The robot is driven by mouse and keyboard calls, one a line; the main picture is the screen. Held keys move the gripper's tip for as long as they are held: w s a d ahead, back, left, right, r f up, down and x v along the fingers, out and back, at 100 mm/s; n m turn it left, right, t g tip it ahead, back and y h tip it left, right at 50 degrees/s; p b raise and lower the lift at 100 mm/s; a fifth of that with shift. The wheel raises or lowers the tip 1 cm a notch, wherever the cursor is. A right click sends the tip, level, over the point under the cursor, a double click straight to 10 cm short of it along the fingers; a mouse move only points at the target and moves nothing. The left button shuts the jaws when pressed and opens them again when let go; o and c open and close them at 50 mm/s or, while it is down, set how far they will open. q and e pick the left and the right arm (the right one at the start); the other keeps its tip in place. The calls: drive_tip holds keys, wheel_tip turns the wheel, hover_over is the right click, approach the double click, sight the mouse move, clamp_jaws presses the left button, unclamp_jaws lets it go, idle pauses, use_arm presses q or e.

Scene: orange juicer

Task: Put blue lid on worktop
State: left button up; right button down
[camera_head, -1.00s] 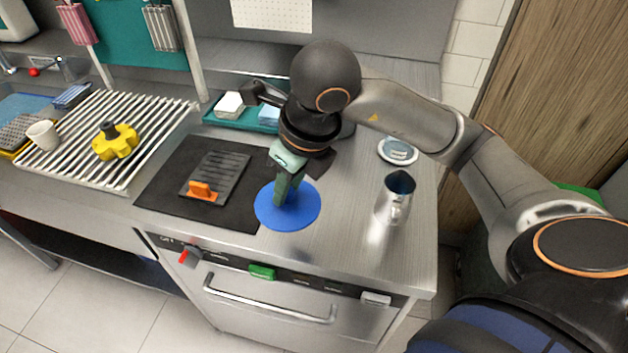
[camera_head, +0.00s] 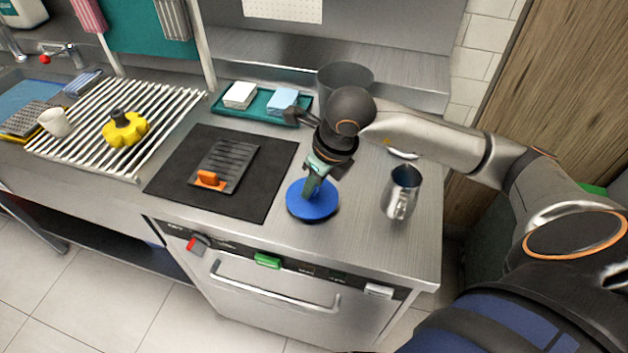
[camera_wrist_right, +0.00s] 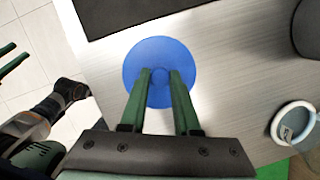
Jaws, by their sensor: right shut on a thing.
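The round blue lid (camera_head: 313,203) is low over the front of the steel worktop (camera_head: 365,248), right of the black mat. It lies roughly flat; I cannot tell if it touches the worktop. My right gripper (camera_head: 314,186) points down at the lid's middle, shut on its small knob. In the right wrist view the green fingers (camera_wrist_right: 160,82) stand on both sides of the knob, with the blue lid (camera_wrist_right: 150,52) spread around them. Green fingers at the left edge of the wrist view seem to be my left gripper (camera_wrist_right: 12,57); its state is unclear.
A metal jug (camera_head: 402,195) stands right of the lid. The black mat (camera_head: 265,180) with a dark grill plate (camera_head: 228,160) lies to the left. Behind are a teal tray (camera_head: 262,112) with sponges and a grey pot (camera_head: 345,76). Worktop in front of the jug is clear.

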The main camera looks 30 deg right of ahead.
drive_tip(key=shift+f, duration=0.15)
drive_tip(key=c, duration=0.6)
unclamp_jaws()
drive_tip(key=shift+c, duration=0.2)
drive_tip(key=shift+r, duration=0.25)
drive_tip(key=v, duration=1.2)
drive_tip(key=shift+f, duration=0.15)
